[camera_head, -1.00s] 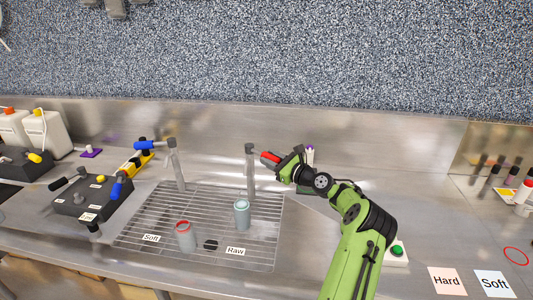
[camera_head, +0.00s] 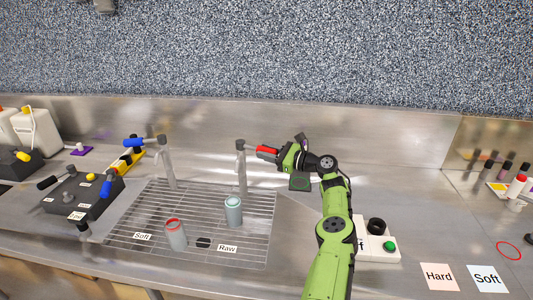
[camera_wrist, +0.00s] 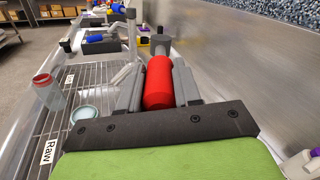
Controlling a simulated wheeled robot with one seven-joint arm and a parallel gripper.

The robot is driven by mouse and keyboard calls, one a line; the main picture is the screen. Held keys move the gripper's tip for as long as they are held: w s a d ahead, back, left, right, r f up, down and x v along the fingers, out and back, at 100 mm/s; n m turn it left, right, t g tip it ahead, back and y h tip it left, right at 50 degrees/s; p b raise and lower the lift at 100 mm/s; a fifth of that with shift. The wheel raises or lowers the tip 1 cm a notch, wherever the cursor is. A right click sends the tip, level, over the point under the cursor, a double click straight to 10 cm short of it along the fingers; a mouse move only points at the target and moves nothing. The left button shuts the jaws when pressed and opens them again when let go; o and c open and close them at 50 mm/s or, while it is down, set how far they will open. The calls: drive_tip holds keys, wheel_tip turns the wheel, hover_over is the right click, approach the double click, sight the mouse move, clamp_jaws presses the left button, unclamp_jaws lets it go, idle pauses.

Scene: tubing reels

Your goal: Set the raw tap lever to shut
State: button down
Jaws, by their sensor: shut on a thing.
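The raw tap (camera_head: 241,172) is a grey upright post at the back of the drain grid, behind the "Raw" label (camera_head: 227,248). Its red lever (camera_head: 265,152) points right, roughly along the back wall. My gripper (camera_head: 279,156) is shut on the red lever from the right. In the wrist view the lever (camera_wrist: 159,84) lies between my two grey fingers, with its dark pivot beyond. A pale blue cup (camera_head: 233,212) stands on the grid in front of the raw tap.
The soft tap (camera_head: 168,165) with a blue lever (camera_head: 134,142) stands to the left. A red-rimmed cup (camera_head: 176,236) stands near the "Soft" label (camera_head: 142,236). A white box with a green button (camera_head: 390,245) sits right of my arm. The back wall is close behind the taps.

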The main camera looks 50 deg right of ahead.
drive_tip(key=shift+r, duration=0.1)
drive_tip(key=c, duration=0.8)
unclamp_jaws()
drive_tip(key=v, duration=1.5)
drive_tip(key=shift+s+d, duration=0.15)
drive_tip(key=shift+s, duration=0.15)
drive_tip(key=shift+w, duration=0.1)
